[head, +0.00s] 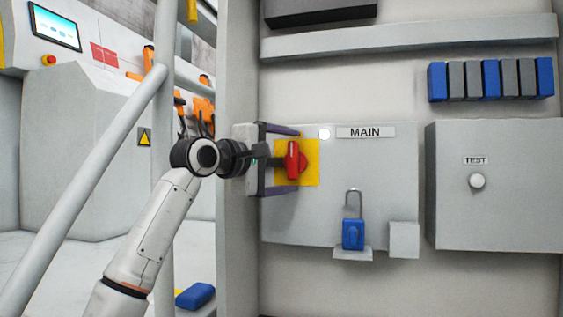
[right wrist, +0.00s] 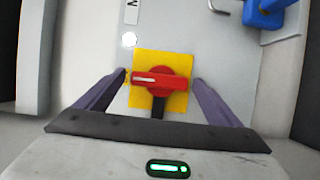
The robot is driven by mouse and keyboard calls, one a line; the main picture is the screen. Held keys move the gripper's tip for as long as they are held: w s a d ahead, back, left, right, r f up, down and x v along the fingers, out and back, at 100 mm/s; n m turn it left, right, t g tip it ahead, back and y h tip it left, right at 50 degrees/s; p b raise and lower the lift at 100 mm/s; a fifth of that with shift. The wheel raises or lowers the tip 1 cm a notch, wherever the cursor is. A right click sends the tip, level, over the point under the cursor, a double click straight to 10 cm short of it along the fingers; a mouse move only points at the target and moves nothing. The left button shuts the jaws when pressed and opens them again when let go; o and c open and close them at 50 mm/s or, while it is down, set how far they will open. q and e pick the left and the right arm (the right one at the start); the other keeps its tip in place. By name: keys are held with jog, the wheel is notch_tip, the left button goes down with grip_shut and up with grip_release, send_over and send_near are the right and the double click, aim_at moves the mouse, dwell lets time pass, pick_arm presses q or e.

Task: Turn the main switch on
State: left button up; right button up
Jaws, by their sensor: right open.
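The main switch is a red rotary handle (head: 292,160) on a yellow square plate (head: 311,170), mounted on the grey panel left of the MAIN label (head: 365,132). The handle stands upright in the head view. The right wrist view shows the same red handle (right wrist: 160,78) lying crosswise on its yellow plate (right wrist: 147,99). My right gripper (head: 297,161) is open, one finger above and one below the handle. In the right wrist view its fingers (right wrist: 160,80) flank the handle's two ends; contact cannot be told. My left gripper is not in view.
A round white lamp (head: 324,133) sits above the switch. A blue padlock (head: 353,236) stands on a small shelf below. A grey TEST box (head: 500,215) is to the right. A pale post (head: 238,250) and a diagonal rail (head: 85,190) stand on the left.

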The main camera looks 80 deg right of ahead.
jog(key=v, duration=1)
